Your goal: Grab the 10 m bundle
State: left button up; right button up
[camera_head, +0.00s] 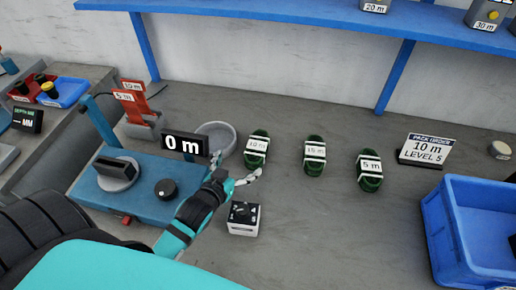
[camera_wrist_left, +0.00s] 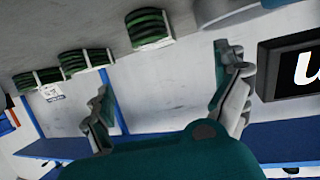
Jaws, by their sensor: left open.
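The 10 m bundle (camera_head: 257,147), a green coil with white bands and a white label, lies on the grey bench, leftmost of three coils. My left gripper (camera_head: 243,175) is open and empty just in front of it, apart from it. In the left wrist view, my left gripper's (camera_wrist_left: 165,100) two fingers are spread with nothing between them. The nearest green coil (camera_wrist_left: 150,28) there, likely the 10 m one, lies beyond the fingers; its label is not readable. My right gripper is not in view.
The 15 m bundle (camera_head: 315,155) and 5 m bundle (camera_head: 370,170) lie to the right. A black 0 m display (camera_head: 185,145) and a grey round dish (camera_head: 216,136) are at left. A white-and-black box (camera_head: 244,218) stands near the gripper. A blue crate (camera_head: 455,235) is at right.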

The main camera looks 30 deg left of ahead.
pick_arm(q)
send_near(257, 146)
jog(key=x, duration=0.4)
jog(key=shift+a+r, duration=0.2)
jog(key=shift+f+p+x, duration=0.2)
jog(key=shift+p+x, duration=0.25)
jog(key=shift+x, duration=2.35)
jog(key=shift+s+d, duration=0.1)
jog(key=shift+d, duration=0.1)
jog(key=shift+c, duration=0.9)
jog(key=c, duration=1.4)
jog(key=shift+r, duration=0.1)
